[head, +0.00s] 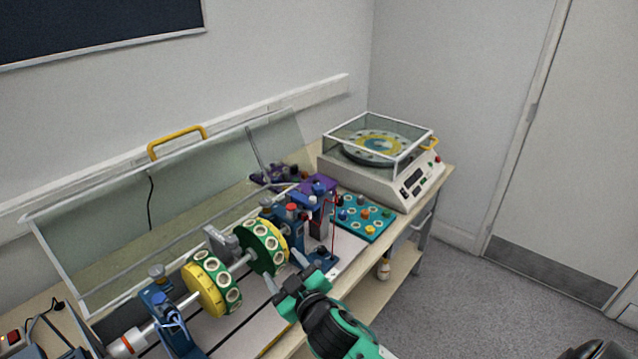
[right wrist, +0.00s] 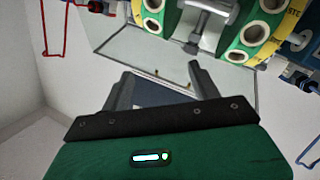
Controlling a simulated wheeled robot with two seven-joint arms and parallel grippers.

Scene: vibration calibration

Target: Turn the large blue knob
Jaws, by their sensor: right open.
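On the bench stands a shaft rig with a yellow disc (head: 207,290) and a green disc (head: 262,248), held by a blue bearing stand (head: 170,322) at the near left. Blue-topped parts cluster beyond the green disc, among them a small blue knob (head: 318,187) by a purple block. I cannot tell which is the large blue knob. My right gripper (head: 285,270) is open and empty, in front of the green disc. In the right wrist view its fingers (right wrist: 160,82) stand apart, with the discs above them. My left gripper is out of view.
A teal board (head: 364,217) with coloured knobs lies to the right of the rig. A white turntable machine (head: 400,185) with a clear cover stands at the bench's far end. A clear guard with a yellow handle (head: 176,141) stands open behind the rig.

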